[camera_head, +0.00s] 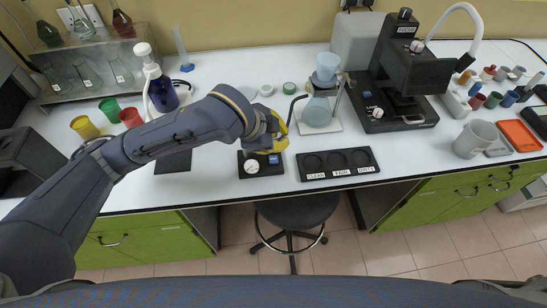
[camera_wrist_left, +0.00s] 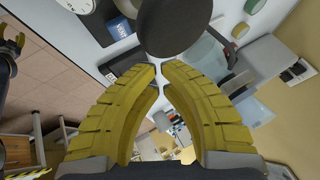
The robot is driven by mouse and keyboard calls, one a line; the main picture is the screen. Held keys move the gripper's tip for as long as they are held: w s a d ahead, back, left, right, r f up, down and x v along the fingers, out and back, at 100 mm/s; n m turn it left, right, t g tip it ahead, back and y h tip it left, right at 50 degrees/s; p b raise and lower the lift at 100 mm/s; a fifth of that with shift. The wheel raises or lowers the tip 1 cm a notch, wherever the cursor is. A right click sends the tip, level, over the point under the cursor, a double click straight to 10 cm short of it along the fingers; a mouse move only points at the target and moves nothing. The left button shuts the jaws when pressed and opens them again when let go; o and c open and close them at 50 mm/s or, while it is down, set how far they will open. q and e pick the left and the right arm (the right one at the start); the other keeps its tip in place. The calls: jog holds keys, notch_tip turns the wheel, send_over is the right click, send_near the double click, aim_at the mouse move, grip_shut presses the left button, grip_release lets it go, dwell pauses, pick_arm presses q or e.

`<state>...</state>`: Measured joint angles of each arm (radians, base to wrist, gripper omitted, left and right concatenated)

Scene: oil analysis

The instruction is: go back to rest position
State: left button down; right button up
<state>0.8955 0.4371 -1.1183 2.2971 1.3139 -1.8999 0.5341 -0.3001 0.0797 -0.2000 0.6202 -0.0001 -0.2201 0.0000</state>
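My left gripper (camera_head: 283,128) has yellow fingers and hangs above a small black device (camera_head: 262,170) with a white dial near the table's front edge. In the left wrist view the fingertips (camera_wrist_left: 163,66) are brought together, with only a thin gap, and nothing shows clamped between them. A dark round disc (camera_wrist_left: 174,27) lies just beyond the tips; in the head view the gripper hides this area. At the left edge of the wrist view is a small dark shape with yellow fingers (camera_wrist_left: 12,45), which looks like my right gripper; its opening is unclear.
Behind are a glass flask on a stand (camera_head: 317,112) and a black microscope-like instrument (camera_head: 415,70). A blue bottle (camera_head: 161,95) and coloured cups (camera_head: 130,117) stand left, near my arm. A stool (camera_head: 297,210) is below.

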pick_arm(q)
jog(key=shift+r, duration=0.35)
dwell(0.6)
